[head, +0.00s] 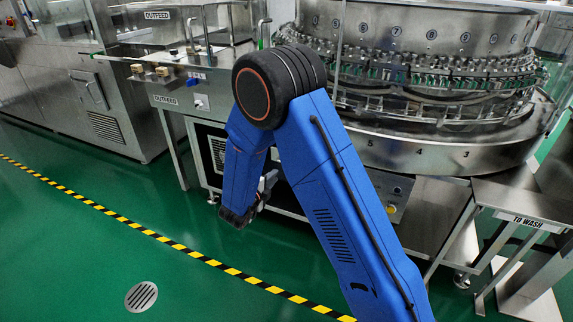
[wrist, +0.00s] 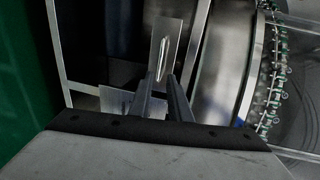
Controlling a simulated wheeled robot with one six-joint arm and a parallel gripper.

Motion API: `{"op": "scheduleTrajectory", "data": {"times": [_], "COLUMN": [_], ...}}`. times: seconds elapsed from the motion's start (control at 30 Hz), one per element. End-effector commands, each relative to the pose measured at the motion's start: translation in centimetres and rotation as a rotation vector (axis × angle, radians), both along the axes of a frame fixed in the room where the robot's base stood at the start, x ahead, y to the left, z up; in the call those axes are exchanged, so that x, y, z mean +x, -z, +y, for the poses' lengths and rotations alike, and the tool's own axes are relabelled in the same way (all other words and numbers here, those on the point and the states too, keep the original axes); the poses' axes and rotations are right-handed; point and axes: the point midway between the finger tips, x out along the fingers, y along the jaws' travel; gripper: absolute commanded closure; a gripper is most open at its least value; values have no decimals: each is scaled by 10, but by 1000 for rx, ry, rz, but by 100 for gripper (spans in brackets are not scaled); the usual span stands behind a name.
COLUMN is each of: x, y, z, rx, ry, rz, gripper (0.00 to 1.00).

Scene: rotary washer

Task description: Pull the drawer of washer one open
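The rotary washer (head: 430,150) is a large round steel machine at the upper right of the head view, with a ring of green-tipped fittings and numbered stations. In the wrist view, a bright metal plate (wrist: 164,45) with a narrow upright handle-like strip lies just beyond my fingertips. I cannot tell for certain whether this is the drawer front. My gripper (wrist: 161,78) has two dark fingers with a gap between them, pointing at the strip; contact is unclear. In the head view, my blue arm hides most of the gripper and the washer front behind it.
A steel outfeed table (head: 178,102) stands at the left of the washer. A "TO WASH" stand (head: 521,220) is at the right. A yellow-black floor stripe (head: 170,243) and a round drain (head: 141,297) mark open green floor in front.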

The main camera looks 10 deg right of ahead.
Motion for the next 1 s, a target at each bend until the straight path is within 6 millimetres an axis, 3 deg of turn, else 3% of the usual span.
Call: {"op": "scheduleTrajectory", "data": {"times": [0.6,1.0], "x": [87,117], "y": [22,29], "z": [-64,-85], "rx": [1,1], "ry": [2,0], "rz": [0,2], "gripper": [83,83]}}
